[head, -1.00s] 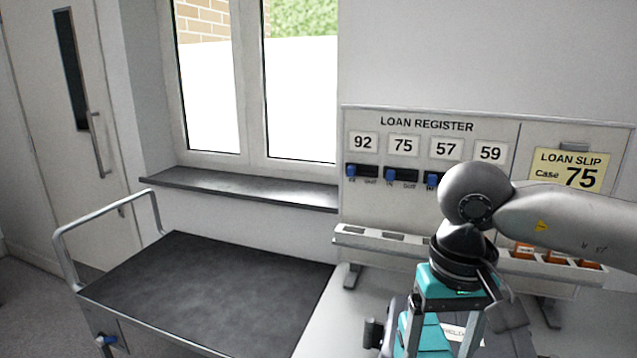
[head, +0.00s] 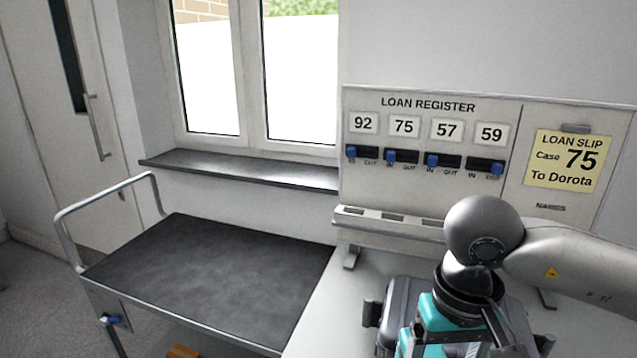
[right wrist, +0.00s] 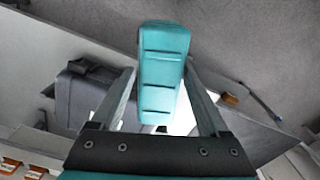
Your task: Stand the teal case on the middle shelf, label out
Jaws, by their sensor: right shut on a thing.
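My right gripper (head: 450,350) is low at the right in the head view, pointing down, its fingertips cut off by the bottom edge. It is shut on the teal case (right wrist: 163,70). In the right wrist view the case lies between the two fingers, with a ribbed teal side showing. No label on the case can be made out. A middle shelf cannot be made out. My left gripper is not in view.
A dark grey case (head: 398,300) stands on the pale table (head: 325,310) behind my gripper. The loan register board (head: 430,95), with its loan slip (head: 567,160) for case 75, stands at the back. A trolley (head: 210,270) at left has a bare top. The windowsill (head: 240,170) is clear.

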